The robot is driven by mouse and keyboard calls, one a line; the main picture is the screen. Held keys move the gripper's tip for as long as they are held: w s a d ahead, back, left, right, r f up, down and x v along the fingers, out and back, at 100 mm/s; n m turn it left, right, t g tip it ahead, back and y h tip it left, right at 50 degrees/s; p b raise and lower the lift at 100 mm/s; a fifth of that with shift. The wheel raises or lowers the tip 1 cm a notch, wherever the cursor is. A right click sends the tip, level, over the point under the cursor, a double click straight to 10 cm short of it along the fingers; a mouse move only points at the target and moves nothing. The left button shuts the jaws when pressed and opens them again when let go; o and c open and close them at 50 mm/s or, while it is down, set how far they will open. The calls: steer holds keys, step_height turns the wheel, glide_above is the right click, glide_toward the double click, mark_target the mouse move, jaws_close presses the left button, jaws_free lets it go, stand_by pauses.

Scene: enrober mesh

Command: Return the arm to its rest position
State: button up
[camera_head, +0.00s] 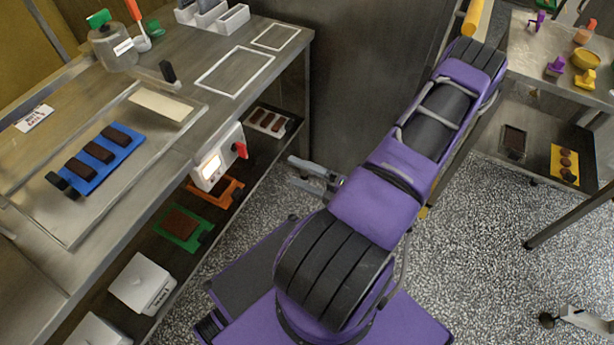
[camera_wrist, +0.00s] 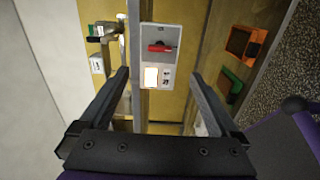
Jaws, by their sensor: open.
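My gripper (camera_head: 318,176) is in the middle of the head view, beside my purple arm and in front of the steel bench's right end. Its two fingers are apart with nothing between them. In the wrist view my gripper (camera_wrist: 158,82) is open too, and beyond its fingers is the control box (camera_wrist: 158,55) with a red switch and a lit panel. The same control box (camera_head: 217,160) is on the bench front in the head view. My arm is folded over my purple base, clear of the bench.
The steel bench (camera_head: 240,110) on the left holds a blue tray (camera_head: 110,170) with several dark bars. Its lower shelf holds a green tray (camera_head: 183,227) and an orange tray (camera_head: 222,188). A second table (camera_head: 533,50) stands at right. Speckled floor (camera_head: 480,240) is free at right.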

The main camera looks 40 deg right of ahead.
steer(key=shift+v, duration=1.1)
